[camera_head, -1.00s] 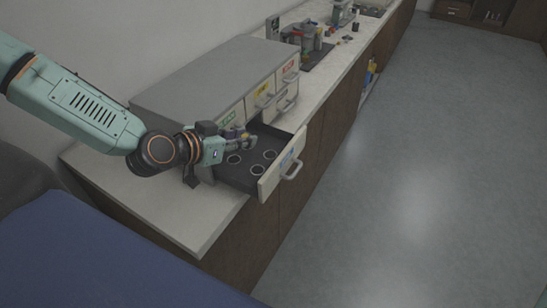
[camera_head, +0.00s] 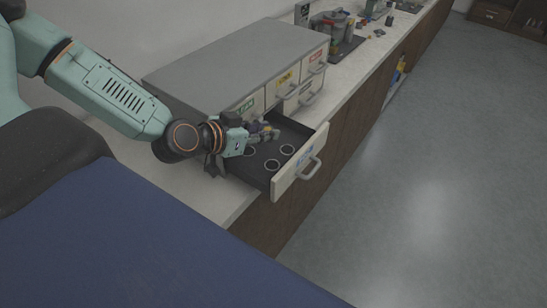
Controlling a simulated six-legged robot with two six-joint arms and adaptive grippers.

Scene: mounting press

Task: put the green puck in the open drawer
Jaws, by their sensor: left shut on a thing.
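The open drawer (camera_head: 297,177) sticks out of the grey cabinet on the counter. Its dark inside holds several pale rings (camera_head: 287,150), and its front has a blue label and a handle. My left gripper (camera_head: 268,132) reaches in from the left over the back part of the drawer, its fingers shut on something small. The green puck cannot be made out clearly; the fingers hide what they hold. I cannot tell whether the fingers touch the drawer floor. My right gripper is not in view.
The grey cabinet (camera_head: 235,62) has other closed drawers with green, yellow and red labels beside and behind the gripper. Equipment (camera_head: 335,30) stands farther along the counter. A blue surface (camera_head: 150,245) fills the lower left. The floor at right is clear.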

